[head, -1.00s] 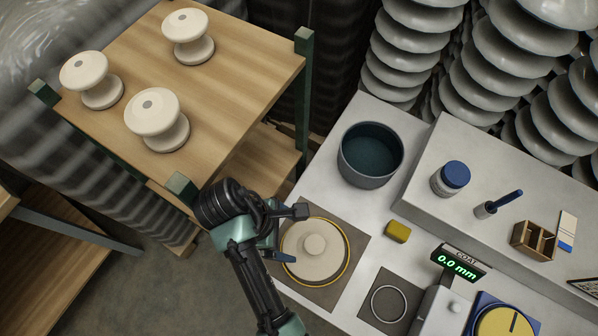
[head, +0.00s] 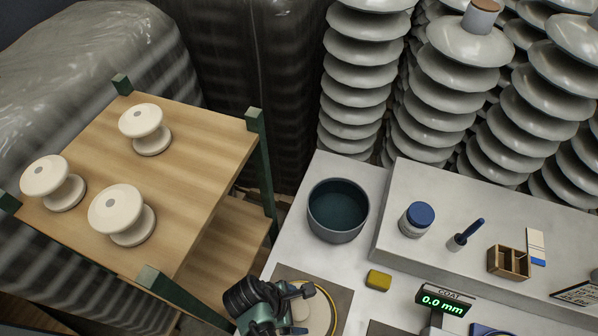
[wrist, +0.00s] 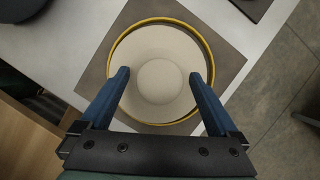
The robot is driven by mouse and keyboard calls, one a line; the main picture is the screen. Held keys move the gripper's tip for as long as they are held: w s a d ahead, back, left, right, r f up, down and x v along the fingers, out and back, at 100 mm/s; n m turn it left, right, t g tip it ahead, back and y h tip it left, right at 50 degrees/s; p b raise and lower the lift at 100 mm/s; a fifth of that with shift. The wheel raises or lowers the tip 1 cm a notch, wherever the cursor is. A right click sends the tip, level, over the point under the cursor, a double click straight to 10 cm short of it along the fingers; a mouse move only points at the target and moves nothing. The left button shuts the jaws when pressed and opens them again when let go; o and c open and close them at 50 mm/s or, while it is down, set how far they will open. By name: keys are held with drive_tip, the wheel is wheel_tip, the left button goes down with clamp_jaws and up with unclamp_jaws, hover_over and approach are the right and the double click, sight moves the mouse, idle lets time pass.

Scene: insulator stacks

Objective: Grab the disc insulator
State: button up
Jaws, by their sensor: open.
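The disc insulator (wrist: 160,50) is a round cream disc with a raised centre knob. In the wrist view it lies inside a yellow ring (wrist: 210,60) on a dark square mat (wrist: 225,35). In the head view only part of the disc (head: 318,314) shows at the bottom edge, partly hidden by my arm. My gripper (wrist: 160,74) is open and empty. Its two blue fingers appear on either side of the knob, over the disc. I cannot tell how high above it they are. My gripper (head: 302,310) is at the bottom of the head view.
Spool insulators (head: 122,215) stand on a wooden shelf (head: 195,150) at left. A dark pot (head: 338,210), yellow sponge (head: 378,280) and coat gauge (head: 444,302) reading 0.0 mm are on the bench. A raised ledge holds a blue-lidded jar (head: 417,219). Tall grey insulator stacks (head: 357,75) stand behind.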

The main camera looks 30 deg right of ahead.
drive_tip(key=shift+d+f, duration=0.2)
drive_tip(key=shift+f, duration=0.3)
clamp_jaws()
drive_tip(key=shift+r, duration=0.1)
